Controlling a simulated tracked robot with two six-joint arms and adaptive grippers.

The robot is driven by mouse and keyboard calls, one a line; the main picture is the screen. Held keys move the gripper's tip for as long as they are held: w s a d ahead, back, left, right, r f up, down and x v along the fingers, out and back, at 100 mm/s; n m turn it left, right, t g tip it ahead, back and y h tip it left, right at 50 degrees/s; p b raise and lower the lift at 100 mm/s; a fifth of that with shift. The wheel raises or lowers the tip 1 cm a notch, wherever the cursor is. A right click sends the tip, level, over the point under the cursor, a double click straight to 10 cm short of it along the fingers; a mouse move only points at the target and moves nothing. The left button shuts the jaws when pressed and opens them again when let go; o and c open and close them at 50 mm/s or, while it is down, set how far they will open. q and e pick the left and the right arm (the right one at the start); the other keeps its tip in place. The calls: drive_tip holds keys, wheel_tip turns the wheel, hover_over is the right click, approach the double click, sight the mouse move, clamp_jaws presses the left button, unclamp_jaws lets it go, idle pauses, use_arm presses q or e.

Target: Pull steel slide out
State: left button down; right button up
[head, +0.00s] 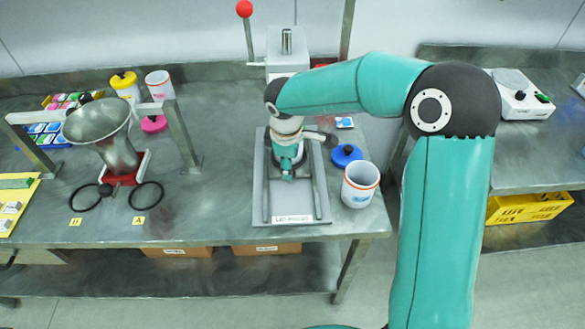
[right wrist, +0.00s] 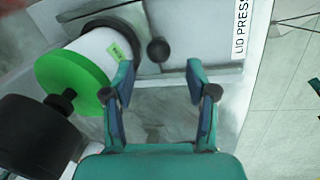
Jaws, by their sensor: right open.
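In the right wrist view a black ball knob (right wrist: 158,50) stands at the edge of a flat steel part (right wrist: 195,35). I cannot tell for sure whether this is the steel slide. A white drum with a green end (right wrist: 72,80) lies to its left. My right gripper (right wrist: 159,72) is open, its fingertips on either side of and just short of the knob, with nothing between them. In the head view the right gripper (head: 287,170) points down over the lid press base (head: 290,218); my arm hides much of that spot. My left gripper is out of view.
A blue lid (head: 346,154) and a white jar (head: 360,186) stand close to the right of the press. A steel funnel (head: 97,120) on a red base, with black rings beside it, stands at the left. The bench between funnel and press is clear.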

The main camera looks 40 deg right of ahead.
drive_tip(key=f, duration=0.5)
drive_tip(key=shift+w+d, duration=0.35)
drive_tip(key=shift+w, duration=0.05)
clamp_jaws()
